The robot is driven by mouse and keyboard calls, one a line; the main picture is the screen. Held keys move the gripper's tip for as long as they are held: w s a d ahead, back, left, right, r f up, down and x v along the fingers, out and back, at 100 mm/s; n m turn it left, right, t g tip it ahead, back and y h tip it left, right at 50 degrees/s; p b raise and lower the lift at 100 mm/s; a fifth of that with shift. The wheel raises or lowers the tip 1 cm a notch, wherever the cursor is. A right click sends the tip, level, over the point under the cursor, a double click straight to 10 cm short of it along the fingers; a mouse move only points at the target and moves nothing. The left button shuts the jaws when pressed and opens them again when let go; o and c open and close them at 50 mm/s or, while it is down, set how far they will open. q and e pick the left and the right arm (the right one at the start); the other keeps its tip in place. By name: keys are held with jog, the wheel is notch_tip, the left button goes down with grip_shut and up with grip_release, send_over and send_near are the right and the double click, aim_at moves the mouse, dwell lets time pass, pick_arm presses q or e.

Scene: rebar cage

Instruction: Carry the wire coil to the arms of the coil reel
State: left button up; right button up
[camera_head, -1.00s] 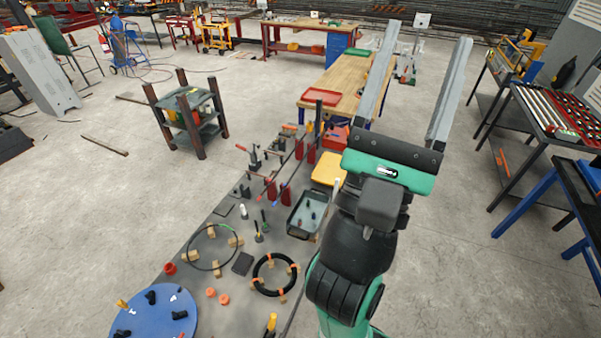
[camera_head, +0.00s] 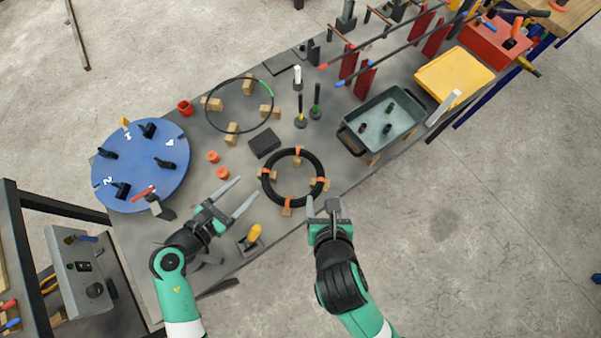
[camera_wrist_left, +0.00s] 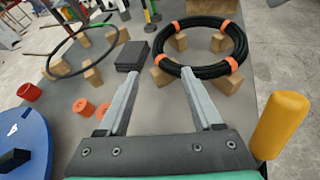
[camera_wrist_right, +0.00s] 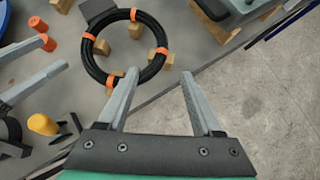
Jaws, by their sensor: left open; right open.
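The wire coil (camera_head: 306,201) is a black ring with orange ties, lying on wooden blocks at the bench's front edge. It also shows in the left wrist view (camera_wrist_left: 205,71) and the right wrist view (camera_wrist_right: 93,66). A blue disc (camera_head: 145,178) with numbers and several black upright pieces is at the left; I cannot tell whether it is the coil reel. My left gripper (camera_head: 247,188) is open and empty, left of the coil, apart from it. My right gripper (camera_head: 323,200) is open and empty, close to the coil's front right; contact is unclear.
A thin hoop (camera_head: 209,119) rests on blocks behind the coil. A dark block (camera_head: 264,143) lies between them. A grey tray (camera_head: 357,150), yellow panel (camera_head: 455,77) and red stands (camera_head: 347,62) are to the right. A yellow-handled tool (camera_head: 254,233) is near my left gripper.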

aim_at(322, 177)
pick_arm(q)
jog(key=x, duration=0.8)
jog(key=r+x, duration=0.1)
jog(key=x, duration=0.3)
jog(key=shift+w+d, duration=0.1)
jog(key=shift+w, duration=0.1)
pick_arm(e)
jog(key=x, duration=1.1)
jog(key=shift+w+d+r, duration=0.1)
jog(key=shift+w+d, duration=0.2)
jog(key=shift+w, duration=0.35)
pick_arm(q)
jog(key=shift+f, duration=0.1)
grip_shut()
pick_arm(e)
grip_shut()
pick_arm(q)
jog(key=shift+s+f, duration=0.1)
jog(key=shift+f, duration=0.15)
pick_arm(e)
jog(key=shift+d, duration=0.1)
